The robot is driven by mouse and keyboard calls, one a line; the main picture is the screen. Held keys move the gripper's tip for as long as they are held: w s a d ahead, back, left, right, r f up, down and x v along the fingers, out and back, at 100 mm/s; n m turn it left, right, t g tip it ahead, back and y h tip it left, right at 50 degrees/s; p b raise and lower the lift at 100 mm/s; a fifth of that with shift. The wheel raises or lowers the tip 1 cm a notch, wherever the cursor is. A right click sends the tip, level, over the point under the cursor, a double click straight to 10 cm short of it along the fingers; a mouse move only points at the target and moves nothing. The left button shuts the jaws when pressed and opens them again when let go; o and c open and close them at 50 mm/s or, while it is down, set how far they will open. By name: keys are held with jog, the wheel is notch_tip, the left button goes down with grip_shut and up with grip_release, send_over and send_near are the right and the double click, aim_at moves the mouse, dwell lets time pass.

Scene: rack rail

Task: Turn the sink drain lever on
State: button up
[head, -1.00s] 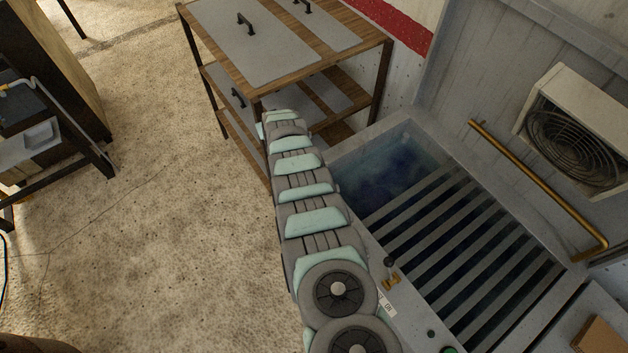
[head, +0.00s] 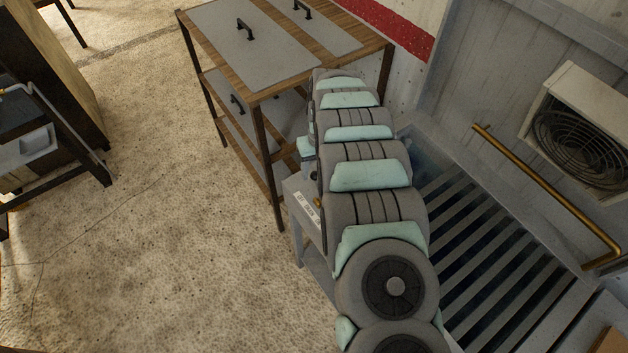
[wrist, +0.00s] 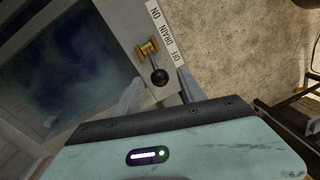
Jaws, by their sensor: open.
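The sink drain lever (wrist: 160,77) shows in the wrist view as a short arm with a black ball knob on a brass pivot (wrist: 147,47). It sits on the grey sink rim beside a white label (wrist: 165,35) reading ON, DRAIN and OFF. The knob points toward the OFF end. My gripper (wrist: 157,82) is open, with one finger on each side of the knob; I cannot tell whether either touches it. In the head view my arm hides most of the lever and gripper, while the label (head: 305,206) shows left of the arm.
The sink basin (wrist: 70,75) lies left of the lever in the wrist view. Slatted grating (head: 490,245) covers part of it in the head view. A brass rail (head: 545,190) and a fan unit (head: 580,125) are at right. A wooden shelf (head: 275,90) stands behind.

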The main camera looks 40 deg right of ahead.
aim_at(318, 187)
jog(key=shift+w+a+f, duration=0.1)
jog(key=shift+a+f, duration=0.05)
jog(key=shift+f, duration=1.45)
jog(key=shift+a+f, duration=0.1)
jog(key=shift+f, duration=1.5)
jog(key=shift+c, duration=0.3)
grip_shut()
